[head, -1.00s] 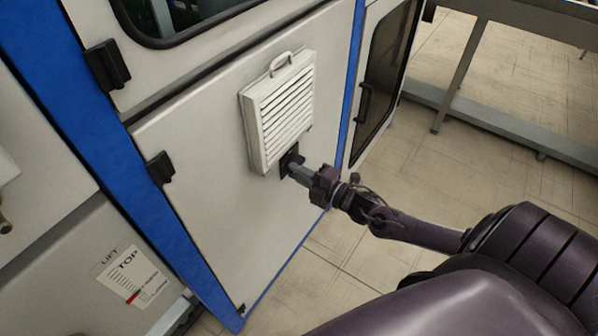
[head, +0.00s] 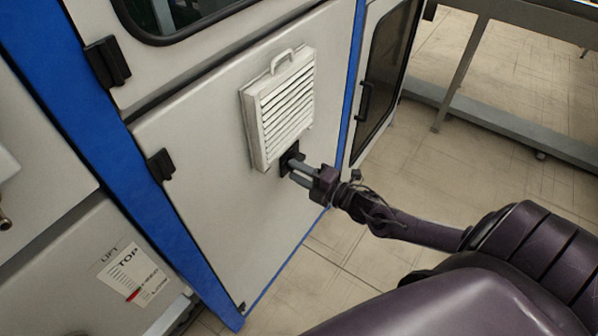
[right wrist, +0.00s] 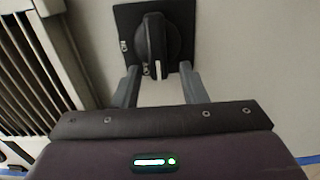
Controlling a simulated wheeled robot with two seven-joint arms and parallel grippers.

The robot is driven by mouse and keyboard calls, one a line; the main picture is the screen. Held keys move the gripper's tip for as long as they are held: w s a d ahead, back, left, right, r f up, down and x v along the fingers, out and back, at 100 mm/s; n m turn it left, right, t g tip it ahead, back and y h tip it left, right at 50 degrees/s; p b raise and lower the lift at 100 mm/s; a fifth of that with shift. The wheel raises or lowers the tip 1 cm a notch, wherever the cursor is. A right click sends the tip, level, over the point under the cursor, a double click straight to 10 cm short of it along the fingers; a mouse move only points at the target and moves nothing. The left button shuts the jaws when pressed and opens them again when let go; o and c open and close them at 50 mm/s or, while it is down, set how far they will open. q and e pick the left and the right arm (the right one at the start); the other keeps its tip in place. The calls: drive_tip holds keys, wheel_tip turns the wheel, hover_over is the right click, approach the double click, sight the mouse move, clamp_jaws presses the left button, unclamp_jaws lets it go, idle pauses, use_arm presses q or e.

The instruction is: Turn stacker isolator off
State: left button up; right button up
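The stacker isolator is a black rotary switch (right wrist: 153,38) on a square black plate on a pale cabinet door. In the right wrist view its handle stands upright, with a white mark at its lower end. In the head view the black plate (head: 289,157) shows just below the white louvred vent, partly hidden by my gripper. My right gripper (head: 290,171) is right at the switch. In the right wrist view its grey fingers (right wrist: 158,74) are spread, one on each side of the handle's lower end, with gaps visible. My left gripper is out of view.
The louvred vent (head: 283,108) with a top handle juts from the door (head: 205,190) just above the switch. Black hinges (head: 160,166) and a blue frame (head: 85,120) border the door. Tiled floor (head: 400,220) lies open to the right.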

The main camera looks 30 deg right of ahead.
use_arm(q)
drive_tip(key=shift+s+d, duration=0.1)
use_arm(e)
drive_tip(key=shift+s+d, duration=0.1)
drive_tip(key=shift+s, duration=0.1)
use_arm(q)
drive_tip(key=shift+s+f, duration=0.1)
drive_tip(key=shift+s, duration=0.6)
use_arm(e)
drive_tip(key=v, duration=0.7)
drive_tip(key=shift+s, duration=0.2)
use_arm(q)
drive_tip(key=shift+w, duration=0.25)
